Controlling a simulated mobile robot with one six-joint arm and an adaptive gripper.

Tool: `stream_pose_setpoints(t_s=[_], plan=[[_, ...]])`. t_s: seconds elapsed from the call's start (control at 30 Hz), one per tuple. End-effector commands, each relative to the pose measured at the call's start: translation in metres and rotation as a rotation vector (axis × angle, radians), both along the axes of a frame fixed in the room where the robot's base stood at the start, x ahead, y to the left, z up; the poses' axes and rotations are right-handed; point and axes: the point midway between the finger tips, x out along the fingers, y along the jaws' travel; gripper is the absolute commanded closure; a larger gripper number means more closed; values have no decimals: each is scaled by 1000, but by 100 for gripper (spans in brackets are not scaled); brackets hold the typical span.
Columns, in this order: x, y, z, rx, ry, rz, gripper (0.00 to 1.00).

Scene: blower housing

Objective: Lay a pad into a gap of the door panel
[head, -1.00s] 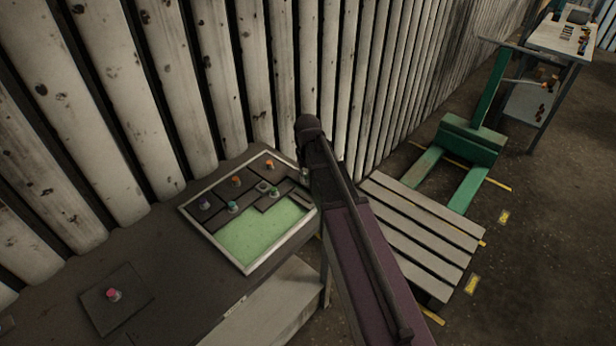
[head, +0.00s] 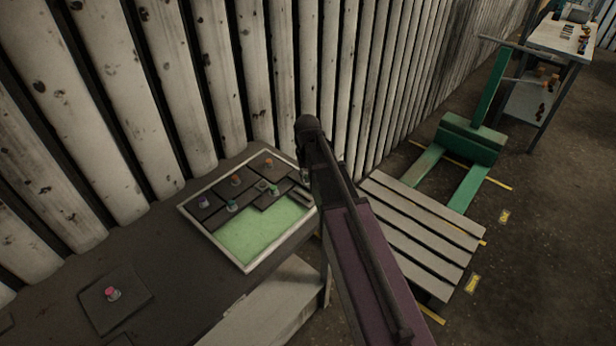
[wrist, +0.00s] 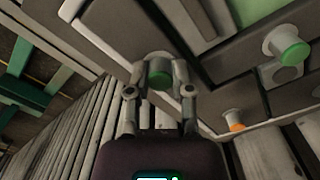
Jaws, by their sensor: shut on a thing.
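The door panel (head: 212,241) is a white-framed tray with a green floor, lying on the dark bench. Several dark pads with coloured knobs, such as the green-knobbed pad (head: 232,206), fill its back and left; bare green floor (head: 258,230) shows at the front. In the wrist view my gripper (wrist: 160,80) is shut on the green knob of a grey pad (wrist: 135,35). That pad is over the panel's right end, close to the frame. I cannot tell whether it touches the floor. In the head view my arm hides the fingers and the held knob.
A loose pad with a pink knob (head: 113,294) lies on the bench (head: 160,250) at the left. A slatted wall (head: 200,80) rises close behind the panel. A pallet (head: 425,235) and green pallet truck (head: 470,140) stand at the right.

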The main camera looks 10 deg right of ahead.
Motion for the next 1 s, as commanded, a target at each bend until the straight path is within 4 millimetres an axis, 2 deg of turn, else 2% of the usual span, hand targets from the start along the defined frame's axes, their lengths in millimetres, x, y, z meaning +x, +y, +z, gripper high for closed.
stream_pose_setpoints(t_s=[0.6,0.63,0.73,0.77,1.0], plan=[[0,0,-4,0,0,0,100],[0,0,-4,0,0,0,66],[0,0,-4,0,0,0,36],[0,0,-4,0,0,0,31],[0,0,-4,0,0,0,31]])
